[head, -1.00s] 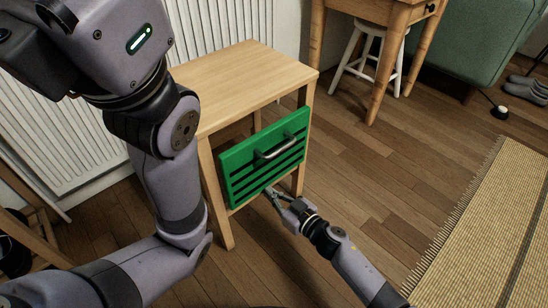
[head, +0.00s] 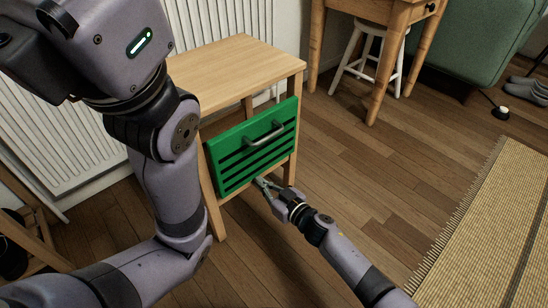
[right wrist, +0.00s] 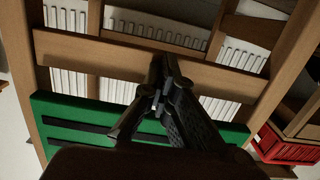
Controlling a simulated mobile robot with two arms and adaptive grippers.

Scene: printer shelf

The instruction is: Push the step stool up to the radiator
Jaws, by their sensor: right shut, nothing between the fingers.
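The step stool (head: 233,70) is a wooden frame with a pale flat top, standing upright on the floor in front of the white radiator (head: 55,95). A green slatted panel (head: 222,150) with a grey handle (head: 265,137) is on its front. My right gripper (head: 263,184) is low at the stool's front, by the panel's lower edge; it is shut and empty. In the right wrist view, its fingers (right wrist: 160,100) overlap the stool's wooden bars, with radiator fins behind; contact is unclear.
A wooden table (head: 377,12) and a white stool (head: 349,70) stand at the back right, by a green sofa (head: 470,35). A woven rug (head: 490,230) lies at the right. A wooden chair (head: 30,240) is at the left edge. Floor right of the stool is clear.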

